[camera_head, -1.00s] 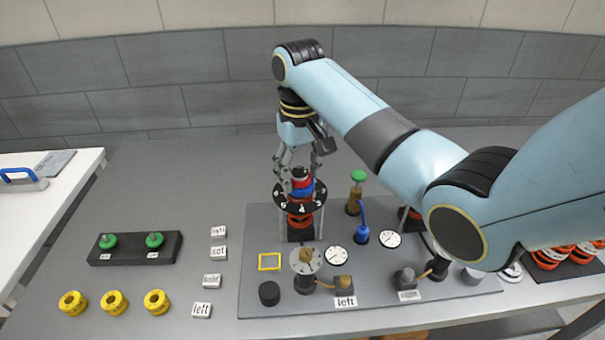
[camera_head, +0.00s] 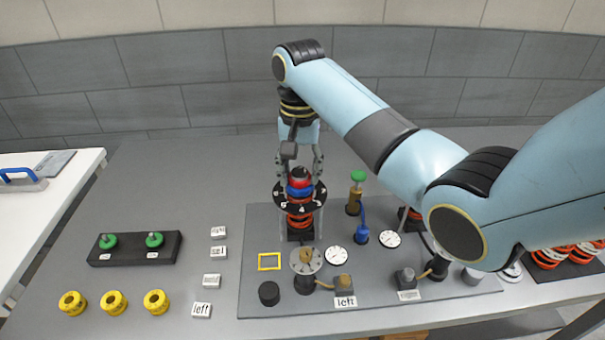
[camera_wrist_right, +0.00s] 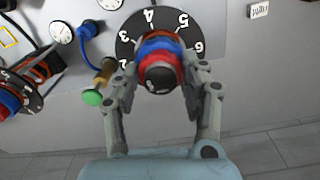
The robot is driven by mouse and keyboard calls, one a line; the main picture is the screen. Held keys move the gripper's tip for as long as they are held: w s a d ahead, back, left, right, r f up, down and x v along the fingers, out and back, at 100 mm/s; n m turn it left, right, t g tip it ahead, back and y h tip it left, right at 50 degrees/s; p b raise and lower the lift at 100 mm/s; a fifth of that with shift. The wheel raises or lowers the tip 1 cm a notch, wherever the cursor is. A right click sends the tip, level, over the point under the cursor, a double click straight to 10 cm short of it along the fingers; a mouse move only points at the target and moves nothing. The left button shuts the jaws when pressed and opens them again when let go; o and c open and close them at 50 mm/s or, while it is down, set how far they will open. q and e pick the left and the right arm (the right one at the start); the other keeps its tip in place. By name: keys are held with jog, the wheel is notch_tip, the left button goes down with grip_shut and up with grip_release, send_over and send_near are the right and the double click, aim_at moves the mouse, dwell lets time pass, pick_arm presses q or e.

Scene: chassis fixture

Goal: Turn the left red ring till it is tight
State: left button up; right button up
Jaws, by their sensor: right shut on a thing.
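The left red ring (camera_head: 300,184) sits near the top of an upright post, above a blue ring (camera_head: 300,193) and a black numbered dial (camera_head: 284,201). In the right wrist view the red ring (camera_wrist_right: 158,76) shows around a dark cap, with the blue ring (camera_wrist_right: 158,47) beyond it. My right gripper (camera_head: 300,178) points down from above, shut on the red ring with one finger on each side. In the wrist view its fingers (camera_wrist_right: 161,72) flank the ring; the exact contact is hard to see. My left gripper is not in view.
A green-topped plunger (camera_head: 357,176) and a blue fitting (camera_head: 361,236) stand close right of the post. A second ring post (camera_head: 410,215) is partly hidden behind my right arm. Yellow rings (camera_head: 115,303) are at left.

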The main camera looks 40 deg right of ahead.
jog(key=m, duration=1)
jog(key=o, duration=1)
jog(key=shift+c, duration=0.2)
notch_tip(320, 180, up, 7)
jog(key=shift+r, duration=0.1)
